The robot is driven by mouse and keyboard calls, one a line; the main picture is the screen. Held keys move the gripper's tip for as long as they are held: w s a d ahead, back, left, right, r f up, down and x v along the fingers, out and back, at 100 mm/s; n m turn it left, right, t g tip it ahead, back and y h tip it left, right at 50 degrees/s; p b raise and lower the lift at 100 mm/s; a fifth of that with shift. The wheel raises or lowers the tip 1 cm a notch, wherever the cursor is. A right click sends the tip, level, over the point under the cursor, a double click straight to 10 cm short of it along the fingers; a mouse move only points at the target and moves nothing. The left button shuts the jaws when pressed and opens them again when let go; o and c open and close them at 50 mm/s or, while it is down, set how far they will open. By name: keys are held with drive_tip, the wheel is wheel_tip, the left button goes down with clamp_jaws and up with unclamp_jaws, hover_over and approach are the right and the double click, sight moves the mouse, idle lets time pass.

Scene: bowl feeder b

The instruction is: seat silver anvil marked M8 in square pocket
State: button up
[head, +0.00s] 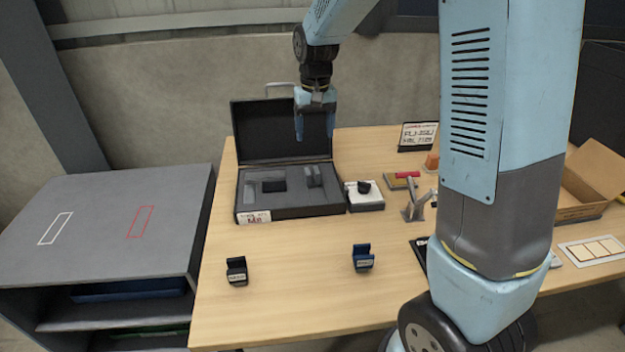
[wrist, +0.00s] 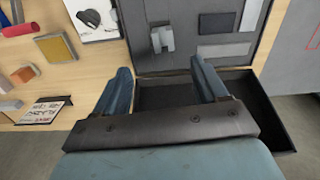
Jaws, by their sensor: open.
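A silver-grey stepped piece (head: 314,177), which looks like the anvil, sits in the right part of the open case (head: 290,211). It also shows in the wrist view (wrist: 162,38), beyond my fingertips. I cannot read a marking on it. The case's dark insert has several rectangular areas, one dark (head: 273,186) and others lighter grey; I cannot tell which is the square pocket. My gripper (head: 315,137) points down in front of the raised lid, fingers apart and empty. In the wrist view my gripper (wrist: 160,66) is over the lid side of the case.
A white block (head: 366,201) with a dark piece stands right of the case. A black notched block (head: 237,271) and a blue notched block (head: 362,258) stand on the front table. A grey stand (head: 415,208) and cardboard box (head: 590,180) are farther right.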

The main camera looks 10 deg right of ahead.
drive_tip(key=f, duration=0.1)
hover_over(312, 179)
drive_tip(key=f, duration=0.8)
drive_tip(key=shift+s+d, duration=0.15)
drive_tip(key=shift+s, duration=0.2)
drive_tip(key=shift+w+f, duration=0.2)
drive_tip(key=shift+f, duration=1.15)
drive_tip(key=shift+w+f, duration=0.15)
drive_tip(key=shift+f, duration=1.2)
drive_tip(key=shift+c, duration=0.3)
clamp_jaws()
